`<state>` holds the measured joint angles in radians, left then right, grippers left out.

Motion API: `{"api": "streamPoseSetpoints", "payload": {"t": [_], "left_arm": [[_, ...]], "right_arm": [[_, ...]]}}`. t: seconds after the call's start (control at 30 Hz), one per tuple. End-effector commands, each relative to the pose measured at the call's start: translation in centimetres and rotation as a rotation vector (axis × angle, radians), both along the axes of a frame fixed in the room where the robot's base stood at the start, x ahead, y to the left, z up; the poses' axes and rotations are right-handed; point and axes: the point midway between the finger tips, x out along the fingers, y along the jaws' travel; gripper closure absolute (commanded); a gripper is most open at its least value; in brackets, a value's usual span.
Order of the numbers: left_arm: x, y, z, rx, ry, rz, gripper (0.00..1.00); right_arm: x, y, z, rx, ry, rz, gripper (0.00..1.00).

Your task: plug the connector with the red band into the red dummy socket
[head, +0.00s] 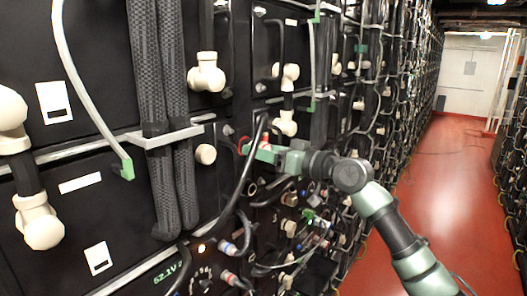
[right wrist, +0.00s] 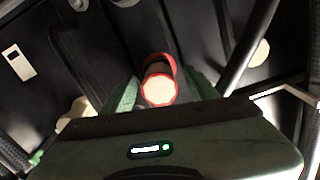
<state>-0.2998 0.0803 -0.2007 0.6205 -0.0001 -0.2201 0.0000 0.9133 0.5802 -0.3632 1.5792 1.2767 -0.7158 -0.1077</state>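My right gripper (head: 250,148) reaches in from the right, with its fingertips at a red ring (head: 243,145) on the black rack front. In the right wrist view a short round connector (right wrist: 159,90) with a cream end and red rim lies between the green fingers (right wrist: 160,78). The fingers look closed on its sides. A red ring, which looks like the red socket (right wrist: 160,58), shows directly behind it. I cannot tell how deep the connector sits in it. My left gripper is not in view.
A black cable (head: 240,185) hangs just left of my right gripper. White connectors with blue (head: 228,247) and reddish (head: 229,277) bands hang below. Thick braided cables (head: 158,110) run down the rack at left. The red aisle floor (head: 450,170) at right is clear.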

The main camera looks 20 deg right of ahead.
Motion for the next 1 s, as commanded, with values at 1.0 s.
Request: {"api": "streamPoseSetpoints", "payload": {"t": [1.0], "left_arm": [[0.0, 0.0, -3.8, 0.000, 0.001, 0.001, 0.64]], "right_arm": [[-6.2, -4.8, 0.0, -0.001, 0.001, 0.000, 0.42]]}}
